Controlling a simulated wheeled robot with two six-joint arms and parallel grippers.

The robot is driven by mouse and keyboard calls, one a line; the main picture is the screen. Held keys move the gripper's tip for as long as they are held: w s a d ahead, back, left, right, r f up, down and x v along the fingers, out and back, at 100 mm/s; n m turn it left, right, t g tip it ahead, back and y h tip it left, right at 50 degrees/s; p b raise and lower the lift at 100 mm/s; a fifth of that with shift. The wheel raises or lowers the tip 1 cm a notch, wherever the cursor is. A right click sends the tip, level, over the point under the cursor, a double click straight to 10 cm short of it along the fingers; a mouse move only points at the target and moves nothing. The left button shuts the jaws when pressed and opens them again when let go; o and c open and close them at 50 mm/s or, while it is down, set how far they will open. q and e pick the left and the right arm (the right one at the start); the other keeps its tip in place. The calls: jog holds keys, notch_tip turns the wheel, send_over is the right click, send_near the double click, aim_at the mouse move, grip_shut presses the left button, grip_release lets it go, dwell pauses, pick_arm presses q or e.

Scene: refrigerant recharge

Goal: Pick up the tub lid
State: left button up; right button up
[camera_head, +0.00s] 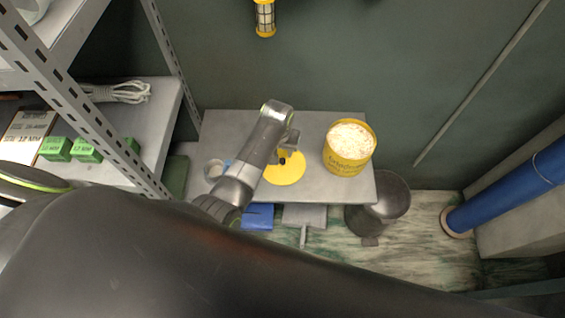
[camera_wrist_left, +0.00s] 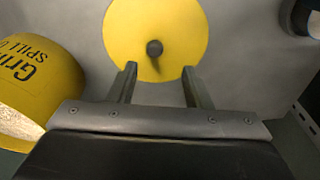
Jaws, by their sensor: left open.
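The tub lid (camera_head: 284,172) is a flat yellow disc with a small dark knob at its middle. It lies on the grey table, partly hidden by my left arm in the head view. My left gripper (camera_head: 287,155) is over the lid. In the left wrist view the lid (camera_wrist_left: 155,30) fills the upper middle, and its knob (camera_wrist_left: 154,48) shows just beyond the gap between the fingertips. The left gripper (camera_wrist_left: 160,70) is open and empty. The open yellow tub (camera_head: 347,160), full of pale granules, stands right of the lid. My right gripper is out of view.
The grey table (camera_head: 225,125) has free room at its back. A metal shelf with green boxes (camera_head: 86,151) is at left. A grey bin (camera_head: 388,195) stands on the floor right of the table.

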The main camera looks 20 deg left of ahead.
aim_at(282, 160)
pick_arm(q)
jog(key=shift+d+f, duration=0.2)
jog(key=shift+f, duration=0.95)
jog(key=shift+d+f, duration=0.2)
jog(key=shift+f, duration=0.95)
jog(key=shift+w+f, duration=0.1)
jog(key=shift+f, duration=0.35)
grip_shut()
